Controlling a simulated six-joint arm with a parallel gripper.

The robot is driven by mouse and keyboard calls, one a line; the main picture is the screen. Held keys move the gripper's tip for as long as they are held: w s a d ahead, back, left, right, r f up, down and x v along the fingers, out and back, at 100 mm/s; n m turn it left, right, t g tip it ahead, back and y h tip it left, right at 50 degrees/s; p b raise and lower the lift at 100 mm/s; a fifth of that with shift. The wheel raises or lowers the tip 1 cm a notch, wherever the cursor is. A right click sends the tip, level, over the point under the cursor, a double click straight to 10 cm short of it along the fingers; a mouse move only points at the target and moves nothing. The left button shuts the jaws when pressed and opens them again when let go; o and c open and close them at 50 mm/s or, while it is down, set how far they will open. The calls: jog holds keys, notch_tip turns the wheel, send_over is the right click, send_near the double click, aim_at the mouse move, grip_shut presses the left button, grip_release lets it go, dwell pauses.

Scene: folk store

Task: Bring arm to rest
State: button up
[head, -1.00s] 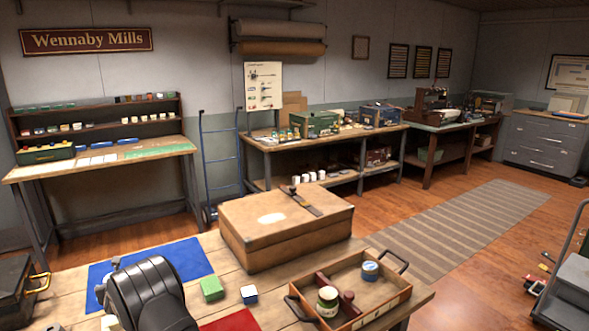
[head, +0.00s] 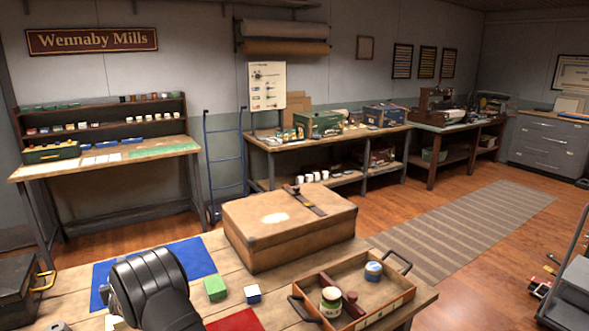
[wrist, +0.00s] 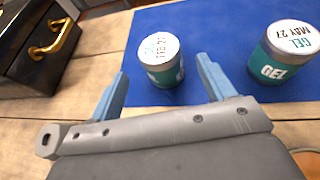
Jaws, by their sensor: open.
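My gripper (wrist: 162,66) is open, its two blue fingers spread and pointing toward the blue mat (wrist: 220,28) in the wrist view. A teal-labelled jar with a white lid (wrist: 160,62) stands upright on the mat, beyond and between the fingers in the picture. I cannot tell how far it is from the fingertips. A second jar (wrist: 284,52), with "GEL MAY 27" on its lid, stands to the right, outside the fingers. In the head view my dark arm (head: 150,285) covers part of the blue mat (head: 195,258), and the gripper is out of sight.
A black case with a gold handle (wrist: 35,40) lies left of the mat. On the same table stand a green block (head: 215,289), a blue-and-white block (head: 252,294), a large brown case (head: 290,240) and a wooden tray (head: 382,306) holding jars. A red mat (head: 237,321) is at the front.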

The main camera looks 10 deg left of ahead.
jog(key=x, duration=0.6)
jog(key=shift+w+a+f, duration=0.1)
jog(key=shift+w+a, duration=0.1)
jog(key=shift+a, duration=0.15)
jog(key=shift+r, duration=4)
jog(key=s+d+f+m+t+h, duration=0.1)
jog(key=s+d+m+t+h, duration=0.1)
jog(key=d, duration=0.4)
jog(key=s+d+f+m+t+h, duration=0.1)
jog(key=d+m+t+h, duration=0.1)
jog(key=d+m+h, duration=0.2)
jog(key=d+m, duration=0.1)
jog(key=d, duration=0.2)
jog(key=shift+s+f+t, duration=0.2)
jog(key=shift+s+t, duration=0.2)
jog(key=shift+o, duration=0.5)
jog(key=shift+d, duration=0.1)
